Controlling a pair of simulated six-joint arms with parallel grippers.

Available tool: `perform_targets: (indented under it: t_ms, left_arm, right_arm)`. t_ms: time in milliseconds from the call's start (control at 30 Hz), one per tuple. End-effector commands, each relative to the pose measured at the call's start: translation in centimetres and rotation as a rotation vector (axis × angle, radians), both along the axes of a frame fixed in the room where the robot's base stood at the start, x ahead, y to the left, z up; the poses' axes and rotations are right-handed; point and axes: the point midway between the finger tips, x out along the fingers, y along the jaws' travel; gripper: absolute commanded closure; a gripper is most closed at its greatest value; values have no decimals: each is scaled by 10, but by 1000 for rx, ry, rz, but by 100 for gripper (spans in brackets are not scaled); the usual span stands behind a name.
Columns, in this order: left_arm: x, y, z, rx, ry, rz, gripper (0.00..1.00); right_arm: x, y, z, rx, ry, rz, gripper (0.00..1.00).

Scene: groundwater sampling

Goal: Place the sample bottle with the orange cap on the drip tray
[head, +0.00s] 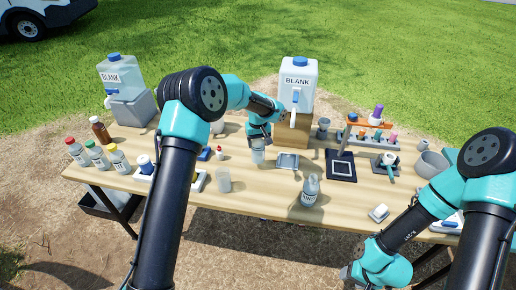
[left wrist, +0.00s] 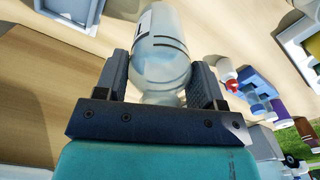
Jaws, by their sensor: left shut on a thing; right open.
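My left gripper (head: 259,138) is shut on a translucent bottle (head: 258,153), holding it near the table, just left of a small grey tray (head: 287,161). The left wrist view shows the bottle (left wrist: 163,50) between the two fingers (left wrist: 160,85), with dark lines on its body and part of a label. No orange cap shows on it; its far end is out of that view. The tray, which looks like the drip tray, also shows in the wrist view (left wrist: 70,12). My right gripper (head: 362,274) is low at the table's front edge, away from the bottle; its fingers are hardly visible.
A blue-capped BLANK container (head: 299,82) stands on a wooden block (head: 291,130) behind the tray. A squeeze bottle (head: 311,190) stands in front right, a clear cup (head: 224,180) front left. A dark framed pad (head: 341,166) lies right. An orange item (head: 353,118) is on the rack.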

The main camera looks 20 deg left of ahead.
Motion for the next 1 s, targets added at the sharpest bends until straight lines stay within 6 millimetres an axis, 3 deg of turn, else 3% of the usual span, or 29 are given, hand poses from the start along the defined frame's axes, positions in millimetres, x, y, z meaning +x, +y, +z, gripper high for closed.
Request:
perform_targets:
  t_ms: [300, 700, 733, 1000]
  left_arm:
    - [2, 1, -35, 0, 1, 0, 69]
    - [2, 1, -39, 0, 0, 0, 69]
    - [2, 1, -39, 0, 0, 1, 35]
    - [2, 1, -38, 0, 0, 0, 12]
  right_arm:
    - [0, 0, 0, 0, 0, 0, 44]
    - [0, 0, 0, 0, 0, 0, 44]
    - [0, 0, 0, 0, 0, 0, 44]
    - [0, 0, 0, 0, 0, 0, 44]
